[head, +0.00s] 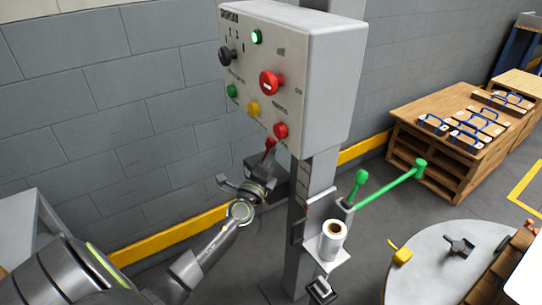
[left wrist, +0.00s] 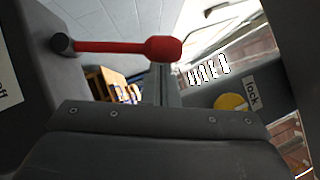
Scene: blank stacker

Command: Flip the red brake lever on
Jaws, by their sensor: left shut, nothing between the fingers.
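The red brake lever (head: 269,147) stands up from a dark housing (head: 284,181) on the grey post, just under the control box. In the left wrist view the red lever (left wrist: 125,46) lies across the upper left, its pivot at the left and its thick knob end at the right. My left gripper (head: 257,186) is shut and empty, close below the lever at the housing. I cannot tell whether it touches the lever. A "lock" label (left wrist: 251,95) and an "off" label (left wrist: 6,83) show in the wrist view.
The control box (head: 318,85) with several coloured buttons overhangs the lever. The post (head: 301,235) carries green handles (head: 390,187) and a holder with a white roll (head: 332,240). A yellow rail (head: 180,232) runs along the wall. A round table (head: 440,285) stands at lower right.

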